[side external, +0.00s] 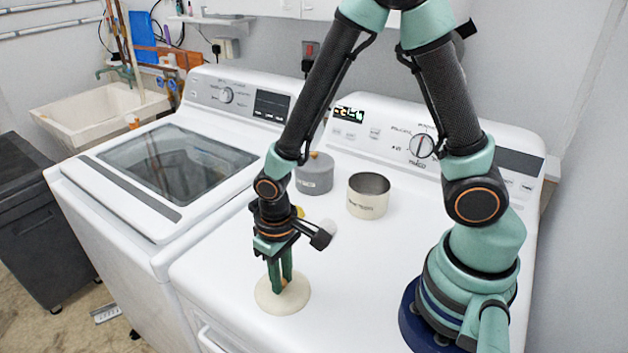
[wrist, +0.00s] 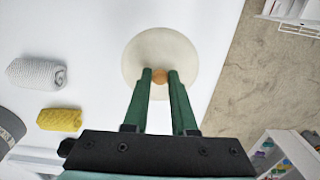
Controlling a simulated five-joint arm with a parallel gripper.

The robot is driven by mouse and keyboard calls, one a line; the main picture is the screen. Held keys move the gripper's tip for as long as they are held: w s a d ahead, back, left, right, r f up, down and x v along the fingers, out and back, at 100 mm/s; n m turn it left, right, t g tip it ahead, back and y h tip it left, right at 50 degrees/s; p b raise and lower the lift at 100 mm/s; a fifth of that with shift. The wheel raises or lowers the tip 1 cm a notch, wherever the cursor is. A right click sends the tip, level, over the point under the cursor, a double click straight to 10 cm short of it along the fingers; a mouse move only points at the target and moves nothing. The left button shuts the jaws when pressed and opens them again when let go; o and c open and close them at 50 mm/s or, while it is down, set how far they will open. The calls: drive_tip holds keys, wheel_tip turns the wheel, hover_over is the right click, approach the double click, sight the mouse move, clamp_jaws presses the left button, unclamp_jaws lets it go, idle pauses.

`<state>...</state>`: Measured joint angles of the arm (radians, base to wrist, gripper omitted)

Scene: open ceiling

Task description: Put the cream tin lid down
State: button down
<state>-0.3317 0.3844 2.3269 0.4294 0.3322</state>
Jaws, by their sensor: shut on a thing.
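The cream tin lid (side external: 299,297) is a round, flat disc with a small wooden knob. It is at the front of the white dryer top, and I cannot tell whether it touches the surface or is just above it. My gripper (side external: 281,284) points down at the lid's middle, shut on its knob. In the wrist view, the lid (wrist: 160,50) lies beyond the green fingertips (wrist: 160,76), with the knob (wrist: 159,76) between them. An open cream tin (side external: 367,204) stands upright farther back on the dryer top.
A grey lidded tin (side external: 314,176) stands left of the cream tin. In the wrist view, a rolled grey-white cloth (wrist: 37,74) and a yellow item (wrist: 60,119) lie to the left. The dryer's front edge is close to the lid. The surface right of the lid is clear.

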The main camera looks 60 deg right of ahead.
drive_tip(key=c, duration=0.7)
unclamp_jaws()
drive_tip(key=shift+f, duration=0.1)
wheel_tip(320, 180, up, 11)
drive_tip(key=d+r+t, duration=0.2)
drive_tip(key=d+r, duration=0.1)
drive_tip(key=r, duration=0.1)
drive_tip(key=d+r+t, duration=0.1)
drive_tip(key=d+r, duration=0.2)
drive_tip(key=r, duration=0.1)
drive_tip(key=d+r+t, duration=0.2)
drive_tip(key=d+r, duration=0.2)
drive_tip(key=shift+s+r+t, duration=0.25)
drive_tip(key=shift+r+t, duration=0.05)
drive_tip(key=shift+r, duration=0.05)
